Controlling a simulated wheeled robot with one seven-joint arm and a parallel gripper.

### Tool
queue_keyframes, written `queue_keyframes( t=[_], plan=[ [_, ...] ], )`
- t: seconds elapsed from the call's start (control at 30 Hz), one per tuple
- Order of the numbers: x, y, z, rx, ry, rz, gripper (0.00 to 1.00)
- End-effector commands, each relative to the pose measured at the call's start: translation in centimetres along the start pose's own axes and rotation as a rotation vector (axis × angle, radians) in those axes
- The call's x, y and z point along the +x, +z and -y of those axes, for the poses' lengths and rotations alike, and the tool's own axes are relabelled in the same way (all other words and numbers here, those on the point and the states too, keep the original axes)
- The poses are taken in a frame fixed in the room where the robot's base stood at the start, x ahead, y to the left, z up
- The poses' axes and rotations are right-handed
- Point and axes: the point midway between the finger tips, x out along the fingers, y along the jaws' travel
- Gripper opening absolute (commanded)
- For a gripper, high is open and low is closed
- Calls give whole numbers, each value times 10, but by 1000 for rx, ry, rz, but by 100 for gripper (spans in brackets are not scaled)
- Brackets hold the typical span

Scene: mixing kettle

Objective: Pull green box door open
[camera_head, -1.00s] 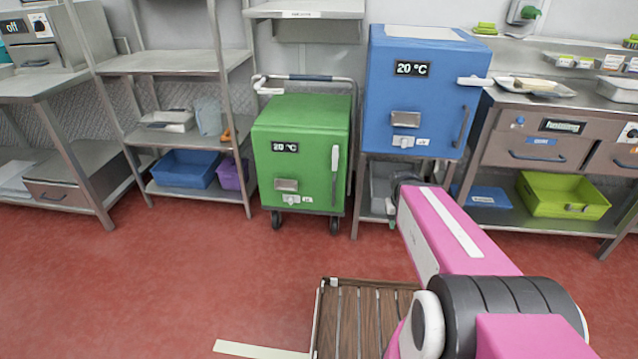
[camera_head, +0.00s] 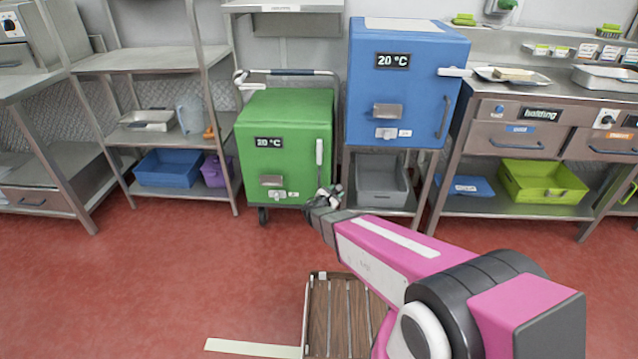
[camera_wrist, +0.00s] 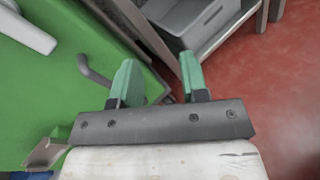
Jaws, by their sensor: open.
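The green box (camera_head: 285,130) stands on a wheeled cart in the head view, with a 20 °C display and a white vertical handle (camera_head: 319,152) at the right of its front. The door looks shut. My gripper (camera_head: 328,197) is at the lower right corner of the box, below the handle. In the wrist view the green box (camera_wrist: 50,80) fills the left side, and the white handle (camera_wrist: 28,28) shows at the upper left. My gripper (camera_wrist: 158,80) is open there, its green fingers apart with nothing between them. A dark curved bar (camera_wrist: 92,72) lies just left of the left finger.
A blue box (camera_head: 410,90) stands on a metal rack to the right, with a grey bin (camera_head: 381,180) beneath it. A steel shelf with a blue bin (camera_head: 168,168) is at the left. A slatted wooden platform (camera_head: 340,310) lies in front. The red floor is open at left.

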Motion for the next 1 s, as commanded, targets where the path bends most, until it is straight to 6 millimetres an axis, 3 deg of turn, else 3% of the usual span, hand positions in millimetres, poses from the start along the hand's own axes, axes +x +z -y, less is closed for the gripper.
queue_keyframes(
  t=[0.03, 0.2, 0.47, 0.67, 1.0],
  plan=[
    [-4, -20, -19, -83, 73, 13, 41],
    [-24, -55, -58, -293, 254, 62, 41],
    [-31, -68, -74, -381, 329, 88, 41],
    [-14, -68, -80, -378, 327, 88, 41],
    [41, -67, -99, -376, 325, 88, 41]
  ],
)
